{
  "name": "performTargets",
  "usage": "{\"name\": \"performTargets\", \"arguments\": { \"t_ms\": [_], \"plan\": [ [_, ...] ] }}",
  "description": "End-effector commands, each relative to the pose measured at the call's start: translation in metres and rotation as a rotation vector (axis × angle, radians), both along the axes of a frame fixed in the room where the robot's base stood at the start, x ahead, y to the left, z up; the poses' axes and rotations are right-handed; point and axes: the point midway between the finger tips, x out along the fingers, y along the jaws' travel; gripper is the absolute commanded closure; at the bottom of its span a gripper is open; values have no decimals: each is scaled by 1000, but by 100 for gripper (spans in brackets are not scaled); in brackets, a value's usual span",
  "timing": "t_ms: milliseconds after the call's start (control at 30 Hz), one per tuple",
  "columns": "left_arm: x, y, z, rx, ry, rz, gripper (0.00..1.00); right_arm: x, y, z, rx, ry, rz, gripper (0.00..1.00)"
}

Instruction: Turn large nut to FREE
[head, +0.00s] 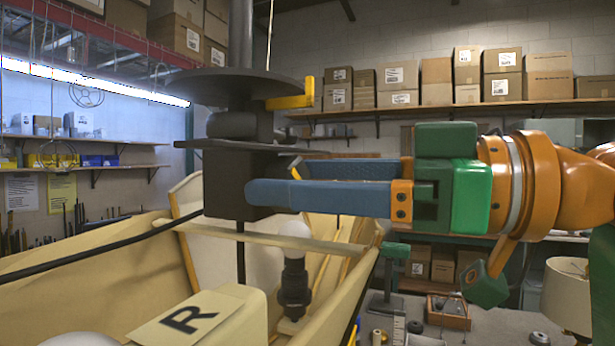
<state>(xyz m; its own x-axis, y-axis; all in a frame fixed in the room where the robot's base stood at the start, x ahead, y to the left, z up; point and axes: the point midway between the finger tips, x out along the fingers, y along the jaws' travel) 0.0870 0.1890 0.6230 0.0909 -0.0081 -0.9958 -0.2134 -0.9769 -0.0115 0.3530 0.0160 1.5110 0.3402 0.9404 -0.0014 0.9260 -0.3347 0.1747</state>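A dark vertical assembly hangs at the upper centre left: a wide round disc (238,87) with a yellow pointer (292,102), a rounded dark piece (238,125) below it, a flat plate (235,146) and a dark angular block (225,185). I cannot tell for sure which piece is the large nut, and no FREE mark is legible. My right gripper (270,185) comes in from the right with blue fingers set apart. One finger crosses the front of the block; the other passes behind its right edge. Contact is unclear. My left gripper is not in view.
A black cable (100,243) runs left. A bench with small parts (455,330) lies lower right.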

Motion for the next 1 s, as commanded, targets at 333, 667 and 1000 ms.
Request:
{"name": "performTargets", "arguments": {
  "t_ms": [333, 667, 1000],
  "plan": [
    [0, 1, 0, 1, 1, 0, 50, 0, 0, 0, 0, 1, 0, 98],
    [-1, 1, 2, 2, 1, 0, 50, 1, 0, 0, 32, 94, -1, 98],
    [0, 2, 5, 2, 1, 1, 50, 2, -1, 0, 117, 331, -2, 98]
  ]
}}
